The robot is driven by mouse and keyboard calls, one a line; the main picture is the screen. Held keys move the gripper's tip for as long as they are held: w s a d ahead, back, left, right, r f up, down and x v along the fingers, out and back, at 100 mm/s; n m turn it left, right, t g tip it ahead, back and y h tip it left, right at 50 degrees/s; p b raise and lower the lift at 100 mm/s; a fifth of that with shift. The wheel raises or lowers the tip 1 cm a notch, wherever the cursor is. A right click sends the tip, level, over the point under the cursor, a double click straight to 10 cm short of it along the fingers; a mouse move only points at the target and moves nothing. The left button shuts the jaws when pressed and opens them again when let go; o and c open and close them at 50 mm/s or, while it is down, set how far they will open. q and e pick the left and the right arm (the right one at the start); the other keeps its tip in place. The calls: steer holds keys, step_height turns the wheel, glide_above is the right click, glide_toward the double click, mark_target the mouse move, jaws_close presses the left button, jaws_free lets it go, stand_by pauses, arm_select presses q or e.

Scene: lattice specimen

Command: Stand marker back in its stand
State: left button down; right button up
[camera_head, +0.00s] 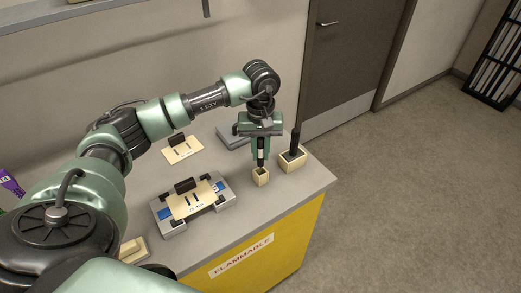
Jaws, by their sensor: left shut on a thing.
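The marker (261,157) is dark with a pale band and is upright below my left gripper (260,139). My left gripper is shut on the marker's upper part. A small cream block-shaped stand (261,178) is on the counter directly under the marker. The marker's lower end meets the top of the stand in this view; I cannot tell how deep it sits in it. My right gripper is not in view.
A cream box (291,162) with an upright black object stands just right of the stand. A grey device with a cream plate (195,204) lies left. Another cream plate (183,150) and a grey flat item (233,136) lie behind. The counter (240,219) ends close on the right.

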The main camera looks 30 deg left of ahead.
mark_target(261, 165)
arm_select(q)
steer(key=c, duration=2)
jaws_free()
steer(key=shift+c, duration=0.2)
jaws_close()
steer(key=shift+b, duration=0.35)
steer(key=shift+f, duration=0.2)
steer(key=shift+f+b, duration=1.05)
steer(key=shift+f, duration=0.05)
steer(key=shift+f, duration=0.1)
steer(key=shift+f+b, duration=1.1)
steer(key=shift+f, duration=0.05)
